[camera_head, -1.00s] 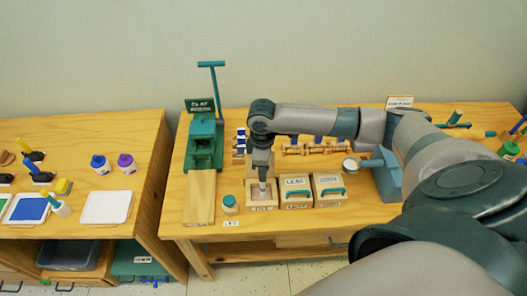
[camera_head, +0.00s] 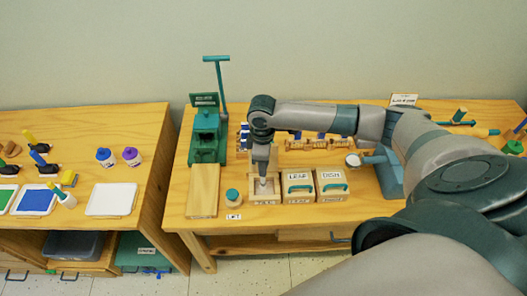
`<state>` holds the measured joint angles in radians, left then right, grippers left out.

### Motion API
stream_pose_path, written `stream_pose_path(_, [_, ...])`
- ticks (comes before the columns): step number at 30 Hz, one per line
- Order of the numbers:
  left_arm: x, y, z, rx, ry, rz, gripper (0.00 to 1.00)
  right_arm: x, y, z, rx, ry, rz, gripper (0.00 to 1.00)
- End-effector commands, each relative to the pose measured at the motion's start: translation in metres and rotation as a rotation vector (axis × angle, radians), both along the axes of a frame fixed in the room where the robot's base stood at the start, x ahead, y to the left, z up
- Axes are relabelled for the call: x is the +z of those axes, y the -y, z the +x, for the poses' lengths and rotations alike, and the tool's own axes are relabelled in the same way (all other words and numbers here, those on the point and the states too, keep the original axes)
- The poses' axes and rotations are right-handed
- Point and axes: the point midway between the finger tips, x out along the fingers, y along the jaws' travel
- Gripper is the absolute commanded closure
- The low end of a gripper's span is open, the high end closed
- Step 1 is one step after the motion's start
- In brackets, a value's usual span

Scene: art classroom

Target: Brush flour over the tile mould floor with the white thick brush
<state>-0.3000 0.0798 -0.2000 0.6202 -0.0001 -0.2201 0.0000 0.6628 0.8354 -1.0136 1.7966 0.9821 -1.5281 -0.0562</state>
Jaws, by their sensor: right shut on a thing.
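The tile mould (camera_head: 264,199) is an open wooden box near the front of the right table, with a pale floor. My right gripper (camera_head: 262,174) points straight down over it, shut on the white thick brush (camera_head: 262,186). Only a short pale part of the brush shows below the fingers, inside the mould's outline. I cannot tell whether its tip touches the floor, and no flour can be made out. My left gripper is not in view.
The leaf mould box (camera_head: 298,185) and the dish mould box (camera_head: 331,185) stand closed right of the tile mould. A small teal-lidded jar (camera_head: 232,197) stands on its left, beside a wooden board (camera_head: 203,191) and the green clay press (camera_head: 207,135). A left table (camera_head: 77,165) holds paints.

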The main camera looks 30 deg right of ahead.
Motion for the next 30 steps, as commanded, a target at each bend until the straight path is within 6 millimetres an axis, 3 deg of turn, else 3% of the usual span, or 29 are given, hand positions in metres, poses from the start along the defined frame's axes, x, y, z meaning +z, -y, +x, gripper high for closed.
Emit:
stream_pose_path(12, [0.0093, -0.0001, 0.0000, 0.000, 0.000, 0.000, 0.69, 0.0006, -0.0087, 0.0044, 0.001, -0.001, 0.002, 1.00])
stream_pose_path(30, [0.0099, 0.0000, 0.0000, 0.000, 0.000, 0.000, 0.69, 0.0003, -0.0026, 0.0011, 0.001, -0.001, 0.001, 1.00])
